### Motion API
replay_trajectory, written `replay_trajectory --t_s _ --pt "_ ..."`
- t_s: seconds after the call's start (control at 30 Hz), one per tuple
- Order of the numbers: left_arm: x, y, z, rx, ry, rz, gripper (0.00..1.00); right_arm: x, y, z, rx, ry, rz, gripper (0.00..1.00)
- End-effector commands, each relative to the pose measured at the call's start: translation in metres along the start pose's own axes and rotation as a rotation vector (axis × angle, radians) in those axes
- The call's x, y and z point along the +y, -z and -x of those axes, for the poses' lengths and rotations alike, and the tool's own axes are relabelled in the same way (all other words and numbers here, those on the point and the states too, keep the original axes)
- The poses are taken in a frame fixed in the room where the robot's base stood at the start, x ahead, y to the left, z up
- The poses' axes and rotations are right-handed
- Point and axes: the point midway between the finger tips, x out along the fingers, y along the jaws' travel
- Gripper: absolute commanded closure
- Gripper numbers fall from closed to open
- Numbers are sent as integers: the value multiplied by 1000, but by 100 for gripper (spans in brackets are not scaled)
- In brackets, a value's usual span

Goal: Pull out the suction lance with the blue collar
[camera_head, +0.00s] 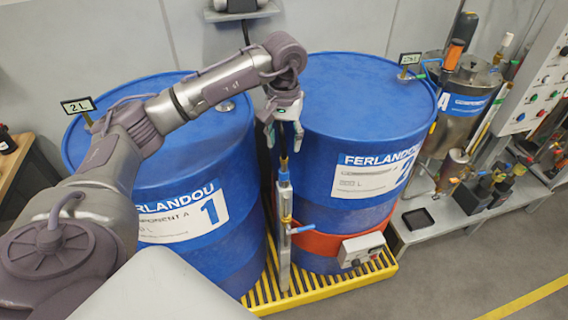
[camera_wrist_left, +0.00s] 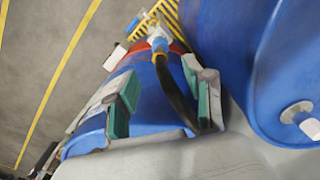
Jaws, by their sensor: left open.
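The suction lance (camera_head: 284,203) stands upright in front of the gap between two blue drums, with a grey body, a blue collar (camera_head: 283,176) near its top and a black hose above. A blue lever sticks out on its right. My left gripper (camera_head: 283,132) is open just above the lance, fingers pointing down. In the left wrist view its green-padded fingers (camera_wrist_left: 160,102) are spread, and the black hose (camera_wrist_left: 174,86) passes between them, closer to the right finger. The lance's blue and yellow top (camera_wrist_left: 157,42) lies beyond the fingertips. My right gripper is not in view.
Drum 1 (camera_head: 190,215) and drum 2 (camera_head: 340,120) stand on a yellow grated pallet (camera_head: 375,271). An orange band with a grey control box (camera_head: 361,249) wraps drum 2. A bench with tools and a switch panel (camera_head: 541,80) stands right. The floor at front right is clear.

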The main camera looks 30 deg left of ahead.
Motion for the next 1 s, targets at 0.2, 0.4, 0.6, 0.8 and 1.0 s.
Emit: replay_trajectory --t_s 0.2,0.4,0.6,0.8,1.0 --pt "2 1 23 2 -4 349 51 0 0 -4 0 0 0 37" --pt "1 0 48 2 -3 806 51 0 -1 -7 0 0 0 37" --pt "1 -1 62 0 -2 1059 51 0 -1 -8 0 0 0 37" --pt "0 -2 51 -2 2 1097 51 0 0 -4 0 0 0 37" --pt "0 -2 16 -4 5 1095 51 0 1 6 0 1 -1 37"
